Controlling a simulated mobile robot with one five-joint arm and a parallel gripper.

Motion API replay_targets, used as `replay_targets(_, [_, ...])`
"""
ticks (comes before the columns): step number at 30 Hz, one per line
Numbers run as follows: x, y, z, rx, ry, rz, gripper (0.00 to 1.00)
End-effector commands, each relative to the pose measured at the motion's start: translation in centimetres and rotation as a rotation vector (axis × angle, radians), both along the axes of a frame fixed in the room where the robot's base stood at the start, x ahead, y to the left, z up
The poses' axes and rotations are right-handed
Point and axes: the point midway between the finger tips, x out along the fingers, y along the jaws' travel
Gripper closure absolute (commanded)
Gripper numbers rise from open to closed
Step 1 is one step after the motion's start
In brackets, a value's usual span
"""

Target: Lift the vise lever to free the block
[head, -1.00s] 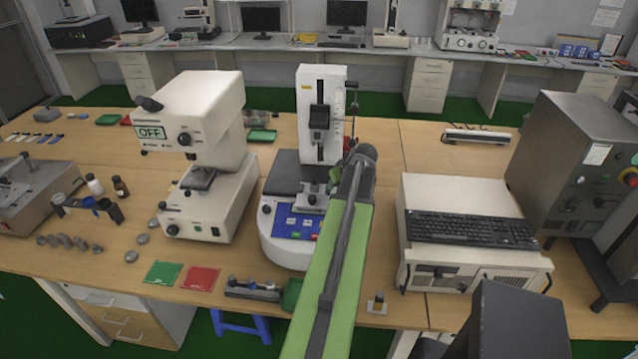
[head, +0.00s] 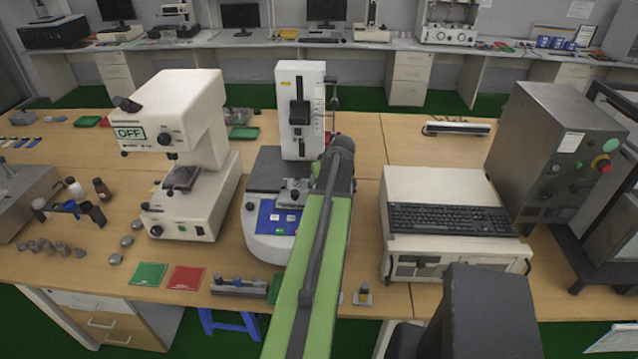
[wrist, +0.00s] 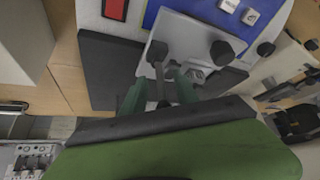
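The vise (head: 294,190) is a small grey metal fixture on the platform of the white testing machine (head: 292,125), above a blue control panel. In the wrist view the vise (wrist: 190,40) is a light grey plate with dark round knobs. Its lever (wrist: 157,54) looks like a thin dark rod with a thicker head. My gripper (wrist: 160,90) has two green fingers, which stand apart with the lever's lower end in line between them. I cannot tell whether they touch it. The block may be the small metallic piece (wrist: 196,75) beside the lever. In the head view my arm hides the gripper.
A white microscope-like tester (head: 182,150) marked OFF stands left of the machine. A keyboard (head: 450,219) lies on a white case at right. A green mat (head: 148,274) and a red mat (head: 187,278) lie near the front edge. Bare wood lies between the machine and the case.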

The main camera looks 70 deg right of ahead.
Motion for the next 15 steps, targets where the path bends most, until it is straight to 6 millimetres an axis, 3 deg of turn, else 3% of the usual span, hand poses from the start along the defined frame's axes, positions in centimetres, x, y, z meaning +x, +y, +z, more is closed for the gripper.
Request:
replay_targets(7, [-0.4,0.5,1.4,0.0,0.0,0.0,0.64])
replay_targets(15, [-3.1,3.1,7.6,0.0,0.0,-0.001,0.64])
